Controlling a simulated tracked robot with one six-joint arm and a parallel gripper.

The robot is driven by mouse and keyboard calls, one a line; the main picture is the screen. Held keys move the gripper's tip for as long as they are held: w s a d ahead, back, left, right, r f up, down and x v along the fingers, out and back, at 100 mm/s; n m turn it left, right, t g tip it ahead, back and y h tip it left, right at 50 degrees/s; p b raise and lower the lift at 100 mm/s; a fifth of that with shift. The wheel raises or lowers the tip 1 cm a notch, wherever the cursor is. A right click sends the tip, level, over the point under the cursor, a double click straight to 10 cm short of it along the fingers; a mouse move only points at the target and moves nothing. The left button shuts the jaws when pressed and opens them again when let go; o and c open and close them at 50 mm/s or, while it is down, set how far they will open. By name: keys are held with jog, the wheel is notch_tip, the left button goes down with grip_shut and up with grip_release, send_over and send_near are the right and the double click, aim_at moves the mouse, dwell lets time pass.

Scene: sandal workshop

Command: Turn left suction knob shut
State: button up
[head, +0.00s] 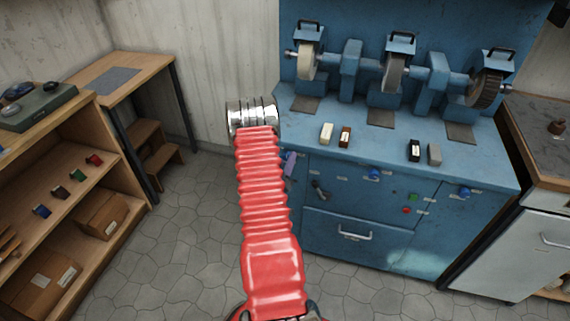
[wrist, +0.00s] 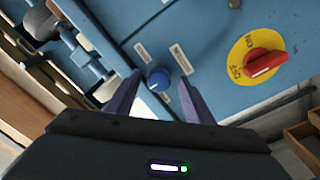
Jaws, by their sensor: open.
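The left suction knob (wrist: 158,80) is a small round blue knob with a white mark, on the blue cabinet front in the wrist view. My gripper (wrist: 160,76) is open, with one dark purple finger on each side of the knob. I cannot tell whether the fingers touch it. In the head view my gripper (head: 290,163) is at the upper left of the cabinet front, and my red arm and wrist hide most of that area. Two similar blue knobs, the middle one (head: 374,174) and the right one (head: 464,191), show further right.
A red rotary switch (wrist: 265,62) on a yellow plate is right of the knob in the wrist view. A dark lever (head: 319,190), green and red buttons (head: 407,210) and a drawer handle (head: 352,236) are on the cabinet. Grinding wheels stand on top. Shelves (head: 80,180) stand left.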

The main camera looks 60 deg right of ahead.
jog(key=s+a, duration=0.2)
jog(key=a, duration=1.1)
jog(key=shift+a+f, duration=0.35)
jog(key=shift+f, duration=0.1)
jog(key=shift+s, duration=0.1)
